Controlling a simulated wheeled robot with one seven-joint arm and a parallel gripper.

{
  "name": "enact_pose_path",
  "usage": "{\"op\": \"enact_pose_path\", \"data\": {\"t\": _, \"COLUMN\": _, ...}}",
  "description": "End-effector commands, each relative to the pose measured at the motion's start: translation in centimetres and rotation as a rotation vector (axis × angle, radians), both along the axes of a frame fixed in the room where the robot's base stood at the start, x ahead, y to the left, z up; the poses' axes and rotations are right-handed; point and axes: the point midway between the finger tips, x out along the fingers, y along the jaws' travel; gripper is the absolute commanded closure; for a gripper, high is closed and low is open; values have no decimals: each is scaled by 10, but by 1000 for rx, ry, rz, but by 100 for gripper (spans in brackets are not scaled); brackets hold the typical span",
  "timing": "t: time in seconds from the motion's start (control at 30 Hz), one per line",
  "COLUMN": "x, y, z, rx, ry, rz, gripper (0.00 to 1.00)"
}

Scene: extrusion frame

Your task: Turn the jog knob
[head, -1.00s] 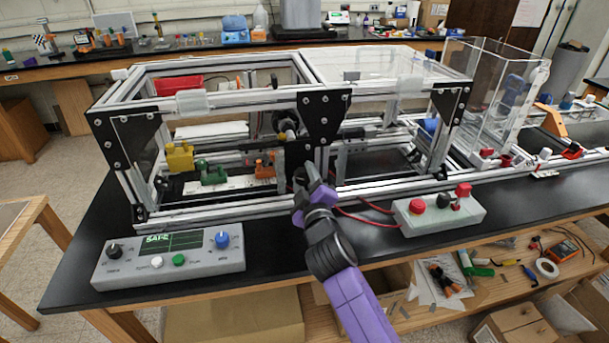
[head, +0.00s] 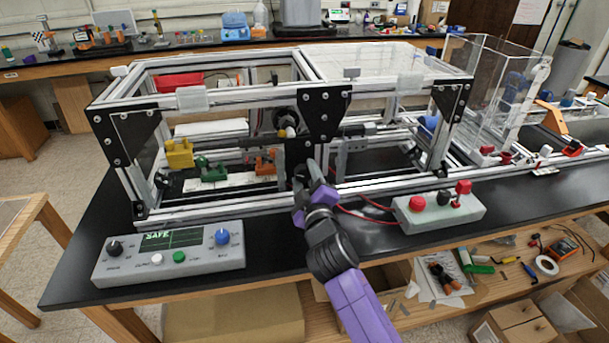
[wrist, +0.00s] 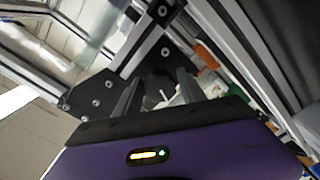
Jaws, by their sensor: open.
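My gripper (head: 310,182) is open, in front of the lower middle of the extrusion frame (head: 235,209). In the wrist view its two dark fingers (wrist: 157,92) stand apart with nothing held between them. A dark part on the frame lies close behind the fingertips; I cannot tell whether it is the jog knob or whether they touch. The grey control box (head: 200,260) at front left carries a blue knob (head: 222,237) and a black knob (head: 114,246). Their labels are too small to read surely. The screen (head: 172,240) reads SAFE.
A light grey box (head: 438,218) with red and black controls stands right of my arm, its red cables running behind the arm. Yellow (head: 179,154), green (head: 212,172) and orange (head: 265,164) parts sit inside the frame. The bench front between the boxes is clear apart from my arm.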

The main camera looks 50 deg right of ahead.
Motion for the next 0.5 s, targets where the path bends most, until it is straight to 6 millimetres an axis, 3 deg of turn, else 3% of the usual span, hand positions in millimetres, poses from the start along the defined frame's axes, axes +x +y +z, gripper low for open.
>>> {"op": "enact_pose_path", "data": {"t": 0.3, "x": -43, "y": 29, "z": -4, "rx": -1, "ry": 3, "rz": 3, "gripper": 52}}
{"op": "enact_pose_path", "data": {"t": 0.5, "x": -56, "y": 38, "z": -1, "rx": -1, "ry": 0, "rz": 2, "gripper": 52}}
